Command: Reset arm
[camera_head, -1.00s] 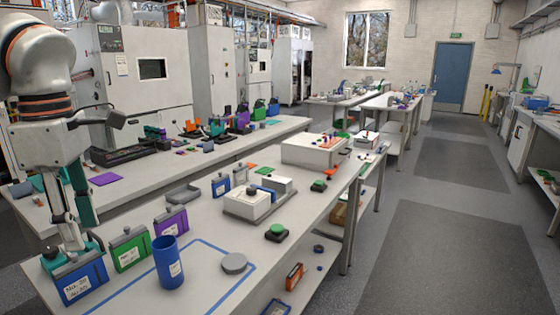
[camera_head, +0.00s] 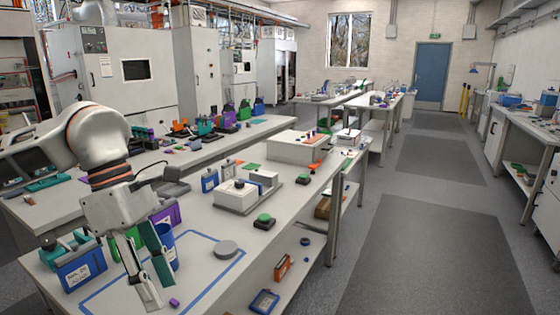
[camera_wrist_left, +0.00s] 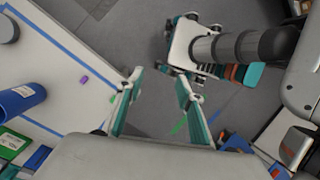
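My left arm comes in from the left in the head view. Its left gripper (camera_head: 158,290) hangs fingers-down near the front edge of the bench, in front of the blue cup (camera_head: 166,252). In the left wrist view the two teal-lined fingers of this gripper (camera_wrist_left: 158,82) stand apart with nothing between them, and floor shows beyond. A small purple piece (camera_head: 174,302) lies on the bench near the fingertips; it also shows in the left wrist view (camera_wrist_left: 83,80), clear of the fingers. My right gripper cannot be made out in either view.
The white bench (camera_head: 285,225) carries a blue case (camera_head: 82,272), a grey disc (camera_head: 226,248), a white boxy device (camera_head: 237,195) and a black-based green button (camera_head: 264,219). Blue tape outlines an area around the disc. The floor aisle (camera_head: 395,265) to the right is clear.

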